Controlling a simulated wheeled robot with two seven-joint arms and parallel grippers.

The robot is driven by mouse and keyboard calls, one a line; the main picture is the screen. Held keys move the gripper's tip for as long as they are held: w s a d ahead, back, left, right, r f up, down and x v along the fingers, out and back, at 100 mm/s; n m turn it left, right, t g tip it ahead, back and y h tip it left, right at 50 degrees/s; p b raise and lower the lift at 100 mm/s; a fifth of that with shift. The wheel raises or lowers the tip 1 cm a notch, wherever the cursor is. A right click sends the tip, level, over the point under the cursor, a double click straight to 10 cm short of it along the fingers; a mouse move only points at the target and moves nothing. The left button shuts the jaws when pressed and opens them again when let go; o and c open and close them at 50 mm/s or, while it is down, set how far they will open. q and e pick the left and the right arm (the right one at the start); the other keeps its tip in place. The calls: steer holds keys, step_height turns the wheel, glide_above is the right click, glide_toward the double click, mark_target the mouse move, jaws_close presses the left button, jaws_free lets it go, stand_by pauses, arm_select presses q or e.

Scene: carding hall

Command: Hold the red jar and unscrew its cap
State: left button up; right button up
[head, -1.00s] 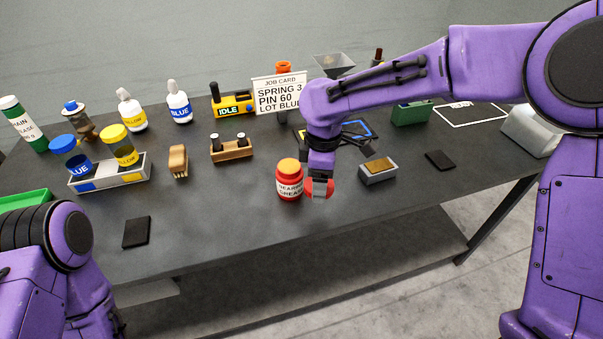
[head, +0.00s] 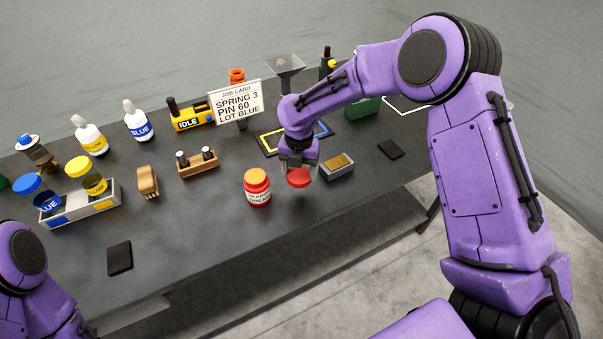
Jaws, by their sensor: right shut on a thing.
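The red jar (head: 257,194), with a white label, stands upright on the dark bench near its front edge. Its top (head: 256,177) shows orange. A round red cap (head: 298,180) is apart from the jar, just to its right. My right gripper (head: 298,172) is shut on this cap, with its fingers pointing down. I cannot tell whether the cap touches the bench. My left arm shows at the lower left, but its gripper is out of view. Nothing grips the jar.
A small grey box (head: 338,171) stands close right of my right gripper. A wooden holder (head: 197,165) and a brush (head: 147,183) are left of the jar. The job card (head: 238,103) stands behind. The bench front left of the jar is mostly clear.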

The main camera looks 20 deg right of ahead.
mark_target(302, 178)
steer(key=f, duration=0.1)
steer(key=w+d+f+p, duration=0.1)
steer(key=f, duration=0.1)
steer(key=f+p, duration=0.1)
steer(key=f, duration=0.1)
steer(key=shift+w+d+f, duration=0.1)
steer(key=shift+w+d, duration=0.05)
steer(key=shift+d, duration=0.05)
steer(key=shift+f, duration=0.3)
steer(key=o, duration=1.2)
steer(key=shift+c, duration=0.2)
